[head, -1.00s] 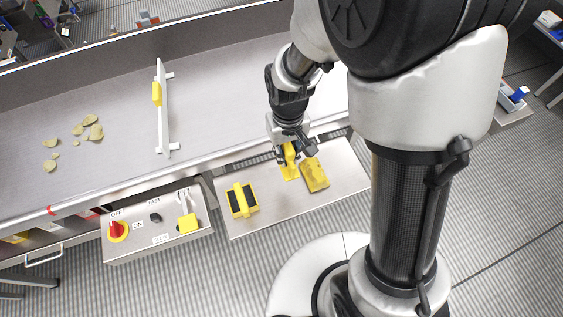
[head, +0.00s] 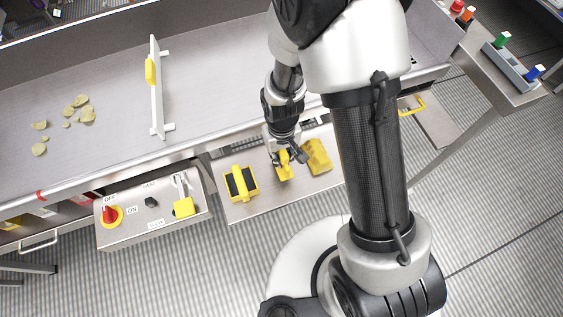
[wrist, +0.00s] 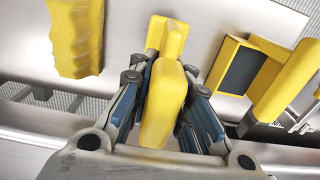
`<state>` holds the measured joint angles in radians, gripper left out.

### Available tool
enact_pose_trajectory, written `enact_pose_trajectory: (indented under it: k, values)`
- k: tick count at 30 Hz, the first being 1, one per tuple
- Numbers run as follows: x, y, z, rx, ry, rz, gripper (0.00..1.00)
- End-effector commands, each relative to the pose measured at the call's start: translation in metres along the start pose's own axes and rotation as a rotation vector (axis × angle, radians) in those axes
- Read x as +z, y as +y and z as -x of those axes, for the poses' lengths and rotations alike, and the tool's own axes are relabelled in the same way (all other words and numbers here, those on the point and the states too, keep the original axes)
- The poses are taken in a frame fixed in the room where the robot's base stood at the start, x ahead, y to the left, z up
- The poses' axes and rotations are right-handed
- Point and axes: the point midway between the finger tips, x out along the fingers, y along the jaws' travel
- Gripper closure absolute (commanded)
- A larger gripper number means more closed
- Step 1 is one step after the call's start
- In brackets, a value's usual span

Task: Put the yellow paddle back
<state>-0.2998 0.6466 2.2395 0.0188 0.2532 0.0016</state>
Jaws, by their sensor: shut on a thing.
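The yellow paddle (head: 285,172) is in my gripper (head: 284,157), over the small metal side shelf (head: 240,208). In the wrist view my gripper (wrist: 160,100) is shut on the paddle's thick yellow handle (wrist: 166,100), with a blue-lined finger on each side. The paddle's far end (wrist: 170,36) points toward the shelf surface. I cannot tell whether it touches the shelf. My fingers partly hide the paddle in the head view.
A yellow-handled black block (head: 240,183) and a rough yellow block (head: 318,156) flank the paddle on the shelf. A control box (head: 155,212) stands to the left. Chips (head: 78,108) and a white divider (head: 156,90) are on the conveyor table behind.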

Motion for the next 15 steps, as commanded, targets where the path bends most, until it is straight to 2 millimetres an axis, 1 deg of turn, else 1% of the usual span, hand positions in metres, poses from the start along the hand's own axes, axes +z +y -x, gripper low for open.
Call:
enact_pose_trajectory:
  k: [7, 9, 15]
  values:
    - [0.001, 0.0, -0.037, 0.0, -0.004, 0.001, 1.0]
    - [0.001, 0.0, -0.041, 0.0, -0.002, 0.001, 1.0]
    - [0.001, 0.0, -0.039, 0.0, -0.001, 0.0, 1.0]
